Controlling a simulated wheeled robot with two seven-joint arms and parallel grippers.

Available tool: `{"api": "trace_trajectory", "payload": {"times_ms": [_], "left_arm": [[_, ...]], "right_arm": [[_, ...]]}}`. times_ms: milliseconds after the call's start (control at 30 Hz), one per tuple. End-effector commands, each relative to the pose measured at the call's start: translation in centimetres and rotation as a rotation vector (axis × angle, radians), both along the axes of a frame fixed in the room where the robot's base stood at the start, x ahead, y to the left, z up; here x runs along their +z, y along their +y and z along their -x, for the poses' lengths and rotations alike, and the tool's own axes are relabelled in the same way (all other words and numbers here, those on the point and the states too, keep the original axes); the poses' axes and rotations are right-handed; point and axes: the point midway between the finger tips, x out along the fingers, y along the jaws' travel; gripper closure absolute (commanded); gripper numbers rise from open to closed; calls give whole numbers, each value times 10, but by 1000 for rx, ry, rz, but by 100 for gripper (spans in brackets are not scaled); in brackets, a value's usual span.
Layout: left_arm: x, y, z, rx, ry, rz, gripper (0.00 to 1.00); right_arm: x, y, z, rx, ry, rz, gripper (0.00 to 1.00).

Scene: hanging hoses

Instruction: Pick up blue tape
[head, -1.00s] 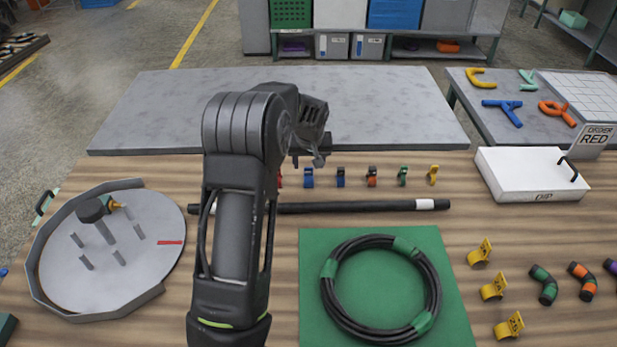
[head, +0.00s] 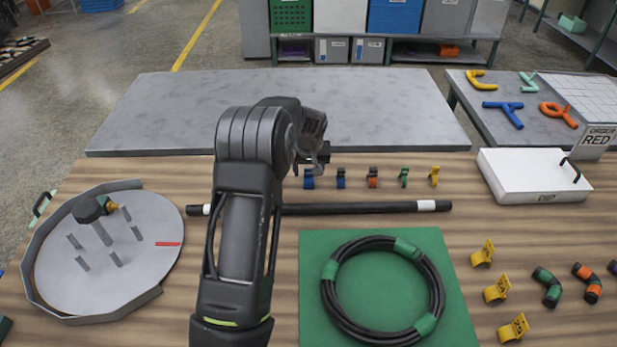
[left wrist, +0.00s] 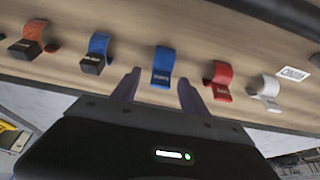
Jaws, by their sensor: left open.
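Two small blue tape pieces stand in a row of coloured pieces behind the black rod. The left one (head: 309,179) is just below my left gripper (head: 318,164) in the head view. The other blue tape (head: 341,178) is to its right and has a dark block at one end in the left wrist view (left wrist: 96,52). In that view my left gripper (left wrist: 158,90) is open and empty. The plain blue tape (left wrist: 163,65) lies ahead of the gap between its fingertips. My right gripper is not in view.
An orange piece (left wrist: 34,40) and a red piece (left wrist: 219,80) flank the blue ones, with a white piece (left wrist: 265,90) beyond the red. The black rod (head: 360,207) lies in front of the row. A coiled hose (head: 335,300) rests on a green mat (head: 455,325).

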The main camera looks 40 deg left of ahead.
Motion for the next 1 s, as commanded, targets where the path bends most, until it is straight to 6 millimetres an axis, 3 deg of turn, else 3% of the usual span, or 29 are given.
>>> {"api": "trace_trajectory", "payload": {"times_ms": [333,1000], "left_arm": [[0,0,0,0,0,0,48],[0,0,0,0,0,0,100]], "right_arm": [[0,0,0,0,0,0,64],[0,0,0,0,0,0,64]]}}
